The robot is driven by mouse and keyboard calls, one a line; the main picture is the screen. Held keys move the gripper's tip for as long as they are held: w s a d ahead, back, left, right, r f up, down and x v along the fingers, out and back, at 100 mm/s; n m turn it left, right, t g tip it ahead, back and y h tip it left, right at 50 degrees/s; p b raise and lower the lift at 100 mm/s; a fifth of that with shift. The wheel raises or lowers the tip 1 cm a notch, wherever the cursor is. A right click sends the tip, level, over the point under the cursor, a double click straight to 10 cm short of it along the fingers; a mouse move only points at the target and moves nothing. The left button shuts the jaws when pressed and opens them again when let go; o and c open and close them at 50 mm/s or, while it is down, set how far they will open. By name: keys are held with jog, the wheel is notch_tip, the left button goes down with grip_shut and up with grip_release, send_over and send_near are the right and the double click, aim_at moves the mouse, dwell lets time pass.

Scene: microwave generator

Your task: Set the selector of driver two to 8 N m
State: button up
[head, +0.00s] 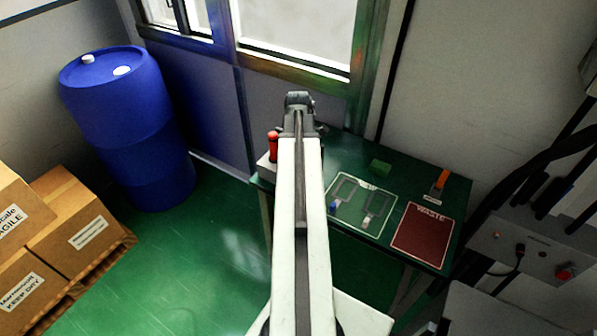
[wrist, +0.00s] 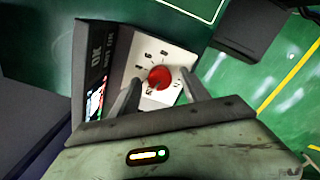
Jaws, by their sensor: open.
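In the wrist view a round red selector knob (wrist: 160,77) sits on a white dial plate (wrist: 142,52) with small dark marks around it. The marks are too small to read surely, and I cannot tell where the knob points. My gripper (wrist: 159,80) is open, with one finger on each side of the knob; whether either touches it I cannot tell. A dark panel (wrist: 93,60) with white lettering and a small coloured display adjoins the plate. In the head view my gripper (head: 299,100) is at the far end of the table, and its fingers are hidden.
A blue drum (head: 130,130) and cardboard boxes (head: 75,225) stand left. Green floor lies open between.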

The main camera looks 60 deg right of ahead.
jog(key=shift+f, duration=0.25)
